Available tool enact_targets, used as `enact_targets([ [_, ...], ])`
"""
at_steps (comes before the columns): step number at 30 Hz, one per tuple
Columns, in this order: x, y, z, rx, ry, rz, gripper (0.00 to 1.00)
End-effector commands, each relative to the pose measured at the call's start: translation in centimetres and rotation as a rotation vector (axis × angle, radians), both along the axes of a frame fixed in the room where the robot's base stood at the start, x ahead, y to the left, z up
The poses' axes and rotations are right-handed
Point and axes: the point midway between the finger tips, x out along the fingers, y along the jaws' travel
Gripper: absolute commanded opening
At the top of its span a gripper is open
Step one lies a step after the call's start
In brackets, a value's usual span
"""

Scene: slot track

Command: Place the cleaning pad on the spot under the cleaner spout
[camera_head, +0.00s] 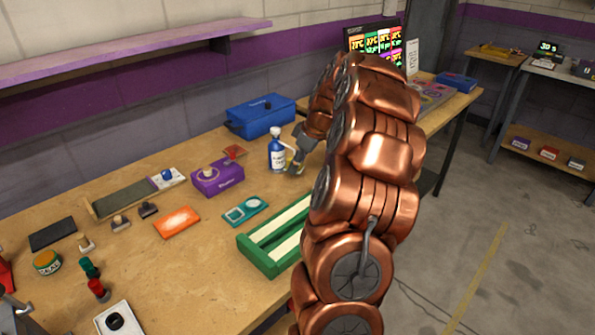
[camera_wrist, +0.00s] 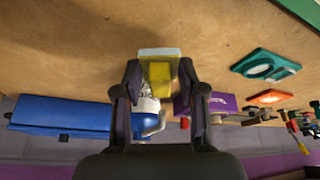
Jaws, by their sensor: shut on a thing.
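My gripper (camera_head: 296,167) is low over the workbench, just right of the blue-and-white cleaner bottle (camera_head: 277,151). In the wrist view my gripper (camera_wrist: 160,75) is shut on the cleaning pad (camera_wrist: 159,70), a small block with a yellow part and a pale whitish part, between the two dark fingers. The bottle (camera_wrist: 147,104) shows behind the pad there, partly hidden by it and the gripper. A pale curved piece, seemingly its spout (camera_wrist: 155,126), is beside the bottle. In the head view the pad is hardly distinguishable. I cannot make out the spot under the spout.
A blue toolbox (camera_head: 260,115) stands behind the bottle. A green slotted track (camera_head: 265,258) and a teal tray (camera_head: 245,210) lie nearer. Bare wood lies between them.

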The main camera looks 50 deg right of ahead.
Motion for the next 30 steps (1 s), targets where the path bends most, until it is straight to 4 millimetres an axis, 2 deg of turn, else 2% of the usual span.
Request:
enact_targets([
  [9,-0.1,0.2,-3.1,0.006,0.004,0.001,0.08],
  [22,-0.1,0.1,-3.7,0.003,0.002,-0.001,0.08],
  [23,-0.1,0.1,-3.7,0.003,0.002,-0.001,0.42],
  [30,-0.1,0.1,-3.6,0.003,0.002,-0.001,0.66],
])
